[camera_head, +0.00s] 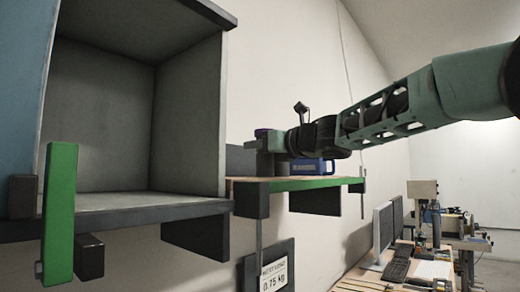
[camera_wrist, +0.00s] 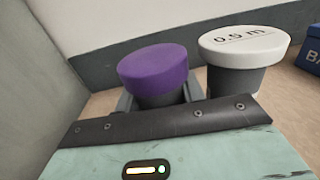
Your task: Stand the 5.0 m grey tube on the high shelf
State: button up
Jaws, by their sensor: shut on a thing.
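A dark grey tube with a purple cap (camera_wrist: 153,70) stands between the jaws of my gripper (camera_wrist: 158,98) in the wrist view. My gripper (camera_head: 268,143) is shut on it at the left end of the high shelf (camera_head: 300,183), in the head view. The purple cap (camera_head: 264,132) just shows above the jaws there. A second dark grey tube with a white cap (camera_wrist: 243,42) marked "0.5 m" stands upright close to the right of the held one. No marking shows on the purple cap.
A blue box (camera_head: 313,167) stands on the shelf behind my arm and shows at the wrist view's right edge (camera_wrist: 310,60). A grey open cabinet (camera_head: 190,120) with a green bar (camera_head: 59,215) is at left. A "0.75 kg" sign (camera_head: 273,272) hangs below. A workbench (camera_head: 400,268) is lower right.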

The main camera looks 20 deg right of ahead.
jog(key=o, duration=0.9)
jog(key=shift+c, duration=0.2)
jog(key=shift+s+d, duration=0.1)
jog(key=shift+s, duration=0.15)
jog(key=b+v, duration=0.4)
jog(key=v, duration=0.7)
jog(key=shift+s, duration=0.2)
jog(key=shift+d, duration=0.1)
